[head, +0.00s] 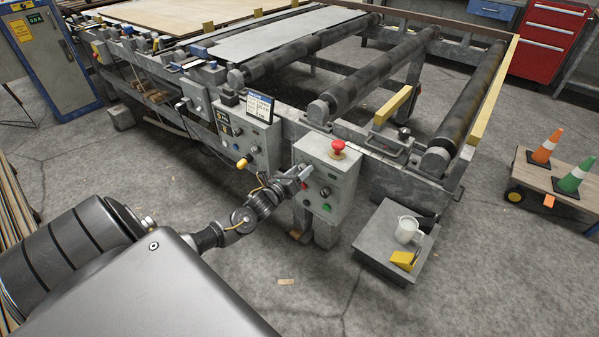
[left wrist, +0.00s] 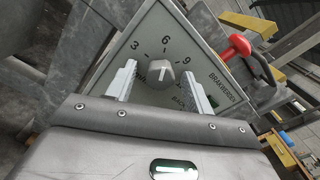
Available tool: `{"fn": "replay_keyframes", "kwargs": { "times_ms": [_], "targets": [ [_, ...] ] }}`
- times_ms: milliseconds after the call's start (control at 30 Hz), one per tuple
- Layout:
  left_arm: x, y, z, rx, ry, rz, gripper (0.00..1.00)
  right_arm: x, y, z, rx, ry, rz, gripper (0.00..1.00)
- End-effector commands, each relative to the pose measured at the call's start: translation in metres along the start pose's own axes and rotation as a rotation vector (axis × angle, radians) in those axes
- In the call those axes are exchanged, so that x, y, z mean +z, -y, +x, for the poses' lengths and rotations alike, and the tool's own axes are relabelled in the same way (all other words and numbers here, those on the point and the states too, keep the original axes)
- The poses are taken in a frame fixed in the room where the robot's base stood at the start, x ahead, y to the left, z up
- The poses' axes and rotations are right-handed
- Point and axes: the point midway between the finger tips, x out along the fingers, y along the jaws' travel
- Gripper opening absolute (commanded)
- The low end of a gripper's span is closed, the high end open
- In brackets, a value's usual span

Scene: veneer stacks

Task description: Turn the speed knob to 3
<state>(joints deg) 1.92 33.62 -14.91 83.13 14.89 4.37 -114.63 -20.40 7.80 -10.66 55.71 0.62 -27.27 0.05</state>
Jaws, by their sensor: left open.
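The speed knob (left wrist: 160,74) is a grey round knob on a dial plate (left wrist: 150,32) in the left wrist view, with the numbers 3, 6 and 9 around it. Its pale mark appears to face the 6. My left gripper (left wrist: 160,88) is open, with one finger on each side of the knob; contact cannot be told. In the head view my left gripper (head: 302,178) is at the front of the grey control box (head: 343,183) and covers the knob there. The lower part of the dial is hidden by my gripper body. My right gripper is not in view.
A red mushroom button (head: 338,148) sits on top of the control box. A second box (head: 246,135) stands to its left. Conveyor rollers (head: 380,70) lie behind. A low grey stand (head: 385,240) with a white mug (head: 408,229) is to the right.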

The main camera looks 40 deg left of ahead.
Motion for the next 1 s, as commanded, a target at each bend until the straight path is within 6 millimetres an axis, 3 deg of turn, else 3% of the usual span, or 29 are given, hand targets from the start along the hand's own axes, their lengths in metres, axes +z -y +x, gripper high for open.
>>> {"fn": "replay_keyframes", "kwargs": {
  "times_ms": [167, 500, 833, 1000],
  "targets": [
    [0.000, 0.000, 0.000, 0.000, 0.000, 0.000, 0.49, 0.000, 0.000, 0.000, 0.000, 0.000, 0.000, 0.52],
    [0.000, 0.000, -0.001, 0.000, 0.000, 0.000, 0.07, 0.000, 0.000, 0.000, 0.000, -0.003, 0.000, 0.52],
    [0.001, 0.000, 0.000, 0.000, 0.000, -0.057, 0.07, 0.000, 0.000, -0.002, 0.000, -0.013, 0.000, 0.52],
    [0.002, 0.001, 0.000, 0.001, 0.000, -0.162, 0.07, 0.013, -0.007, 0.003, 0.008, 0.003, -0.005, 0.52]
  ]
}}
